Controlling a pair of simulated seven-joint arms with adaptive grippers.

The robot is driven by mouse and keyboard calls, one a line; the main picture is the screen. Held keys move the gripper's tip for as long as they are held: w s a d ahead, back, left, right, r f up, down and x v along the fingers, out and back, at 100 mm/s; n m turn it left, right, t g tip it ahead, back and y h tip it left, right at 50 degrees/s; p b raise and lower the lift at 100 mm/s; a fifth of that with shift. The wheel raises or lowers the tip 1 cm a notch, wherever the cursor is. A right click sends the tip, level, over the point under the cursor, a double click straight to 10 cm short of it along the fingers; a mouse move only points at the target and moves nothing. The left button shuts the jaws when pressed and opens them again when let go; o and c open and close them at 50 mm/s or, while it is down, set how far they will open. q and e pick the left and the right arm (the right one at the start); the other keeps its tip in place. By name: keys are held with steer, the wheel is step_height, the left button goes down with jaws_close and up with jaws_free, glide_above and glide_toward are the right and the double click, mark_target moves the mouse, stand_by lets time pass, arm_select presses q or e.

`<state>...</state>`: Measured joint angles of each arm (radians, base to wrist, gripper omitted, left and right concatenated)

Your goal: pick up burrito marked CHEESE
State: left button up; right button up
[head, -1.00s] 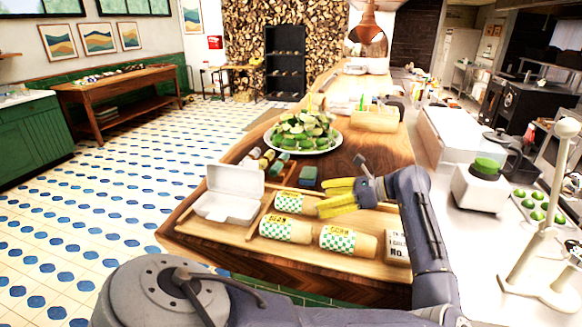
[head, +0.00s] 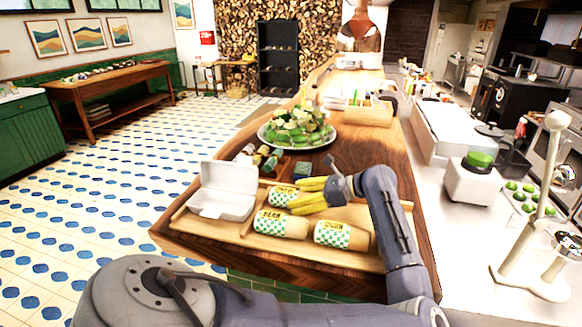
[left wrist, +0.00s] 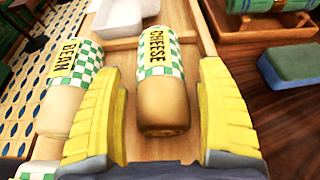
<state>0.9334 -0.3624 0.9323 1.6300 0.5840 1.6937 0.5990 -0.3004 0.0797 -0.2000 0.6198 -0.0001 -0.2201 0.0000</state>
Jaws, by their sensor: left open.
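The burrito marked CHEESE (left wrist: 163,85) lies on the wooden tray (head: 190,226), with a green-and-white checked wrap and a bare tan end toward my gripper. In the head view it (head: 279,196) is partly hidden by my fingers. My left gripper (head: 296,194) is open, its yellow fingers pointing left. In the left wrist view the fingers (left wrist: 163,78) stand on both sides of the burrito's near end, with gaps visible. The burrito marked BEAN (left wrist: 75,80) lies beside it, left of the left finger; it also shows in the head view (head: 280,223). My right gripper is out of view.
Another wrapped burrito (head: 342,235) lies on the tray's right part. An open white box (head: 223,190) stands at its left. A blue-green sponge (left wrist: 290,66) lies right of the right finger. A plate of green food (head: 296,130) stands behind.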

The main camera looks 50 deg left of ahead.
arm_select(q)
steer(key=c, duration=1.5)
steer(key=shift+r, duration=0.15)
